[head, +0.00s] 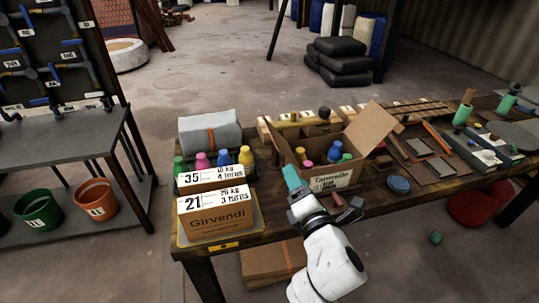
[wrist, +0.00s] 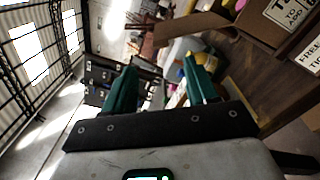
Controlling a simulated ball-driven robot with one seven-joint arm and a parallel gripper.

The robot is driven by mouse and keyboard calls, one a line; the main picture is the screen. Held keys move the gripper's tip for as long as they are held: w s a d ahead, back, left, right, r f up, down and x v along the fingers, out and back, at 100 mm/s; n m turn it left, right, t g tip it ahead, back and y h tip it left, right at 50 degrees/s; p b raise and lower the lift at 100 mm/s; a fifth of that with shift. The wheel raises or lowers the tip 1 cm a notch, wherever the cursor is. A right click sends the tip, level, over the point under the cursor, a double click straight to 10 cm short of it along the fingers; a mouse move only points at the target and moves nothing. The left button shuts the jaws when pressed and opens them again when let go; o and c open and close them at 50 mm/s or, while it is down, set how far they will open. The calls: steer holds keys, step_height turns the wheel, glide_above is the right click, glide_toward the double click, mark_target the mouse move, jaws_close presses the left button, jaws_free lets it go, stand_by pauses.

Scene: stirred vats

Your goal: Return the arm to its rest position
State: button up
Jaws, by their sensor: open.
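My white arm reaches up from the bottom of the head view to my gripper (head: 293,180), whose teal fingers point up and away over the front edge of the wooden table (head: 372,205). In the wrist view, the two teal fingers of my gripper (wrist: 160,84) stand apart with nothing between them, so it is open and empty. In the head view the gripper overlaps the gap between the labelled boxes on the left and the open carton (head: 330,178) on the right. I cannot tell its exact height above the table.
A brown box marked 21 (head: 218,215) stands at the table's left front, with a box marked 35 (head: 212,180) and coloured bottles behind it. A blue lid (head: 399,185) lies right of the carton. The floor behind the table is mostly clear.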

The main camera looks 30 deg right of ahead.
steer(key=s+d+f+m+g, duration=0.4)
steer(key=s+f+m+g, duration=0.5)
steer(key=s+f+m, duration=0.4)
steer(key=s+a+f+m+g+y, duration=0.2)
steer(key=s+a+f+m+g, duration=0.1)
steer(key=s, duration=0.4)
steer(key=s+a+f+m+g+y, duration=0.2)
steer(key=s+f+m+g, duration=0.2)
steer(key=s, duration=0.4)
steer(key=shift+a+f+m+y, duration=0.4)
steer(key=shift+f+m, duration=0.25)
steer(key=shift+m, duration=0.05)
